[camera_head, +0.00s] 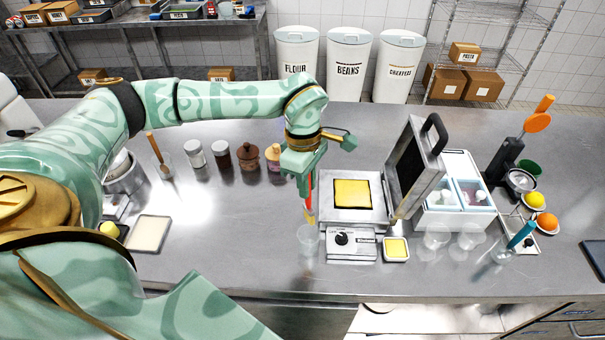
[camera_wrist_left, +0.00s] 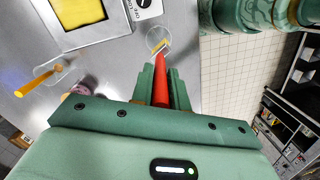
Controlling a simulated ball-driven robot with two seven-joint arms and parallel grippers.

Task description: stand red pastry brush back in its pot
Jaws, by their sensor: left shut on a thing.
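The red pastry brush (camera_head: 309,203) hangs bristles-down from my left gripper (camera_head: 304,184), which is shut on its handle. In the left wrist view the red handle (camera_wrist_left: 161,85) runs between the fingers (camera_wrist_left: 160,86), and the yellowish bristles (camera_wrist_left: 159,46) point away from them. A clear pot (camera_head: 307,240) stands on the counter just below the bristles. In the left wrist view the bristles overlap the round mouth of the pot (camera_wrist_left: 149,34). I cannot tell whether the tip is above the rim or just inside it. My right gripper is not in view.
A press with a raised lid (camera_head: 416,168) and a yellow slab (camera_head: 352,193) stands right of the pot. A small yellow dish (camera_head: 396,249) is in front. Clear cups (camera_head: 437,236) and a blue brush (camera_head: 521,234) stand farther right.

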